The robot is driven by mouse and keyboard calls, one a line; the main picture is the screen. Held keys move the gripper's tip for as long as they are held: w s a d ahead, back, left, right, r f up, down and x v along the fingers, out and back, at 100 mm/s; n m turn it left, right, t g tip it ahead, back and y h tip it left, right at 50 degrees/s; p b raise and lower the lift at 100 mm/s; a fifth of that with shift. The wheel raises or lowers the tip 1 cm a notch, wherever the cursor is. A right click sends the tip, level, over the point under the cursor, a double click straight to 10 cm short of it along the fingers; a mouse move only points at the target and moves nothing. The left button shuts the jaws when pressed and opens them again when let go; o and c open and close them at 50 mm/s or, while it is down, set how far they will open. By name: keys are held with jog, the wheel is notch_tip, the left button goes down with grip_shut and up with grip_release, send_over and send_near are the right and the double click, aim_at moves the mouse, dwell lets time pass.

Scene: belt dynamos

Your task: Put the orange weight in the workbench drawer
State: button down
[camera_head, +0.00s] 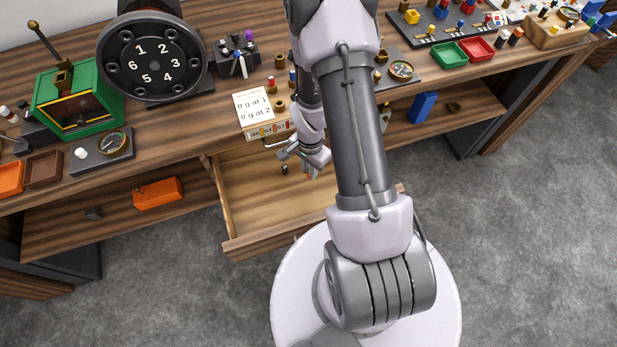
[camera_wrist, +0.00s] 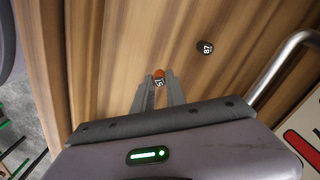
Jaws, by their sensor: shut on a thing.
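The workbench drawer (camera_head: 262,242) is pulled out below the bench, with a bare wooden floor. My gripper (camera_head: 311,170) is inside the drawer's outline, pointing down. In the wrist view my gripper (camera_wrist: 159,80) is shut on the orange weight (camera_wrist: 158,73), a small piece with an orange part and a dark marked face. The weight is over the drawer's wooden floor (camera_wrist: 110,50); I cannot tell whether it touches it. A black weight with white marks (camera_wrist: 204,47) lies in the drawer, apart from the held one; it also shows in the head view (camera_head: 285,170).
A paper card (camera_head: 260,108) stands on the bench edge above the drawer. A numbered dial (camera_head: 152,58) and a green box (camera_head: 78,100) stand to the left.

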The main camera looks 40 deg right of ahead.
notch_tip(320, 180, down, 4)
jog(key=shift+f+b, duration=0.1)
jog(key=shift+b, duration=0.6)
jog(key=shift+r, duration=0.2)
jog(key=shift+f, duration=0.1)
jog(key=c, duration=1.8)
grip_release()
jog(key=shift+f, duration=0.1)
jog(key=o, duration=0.5)
jog(key=shift+c, duration=0.2)
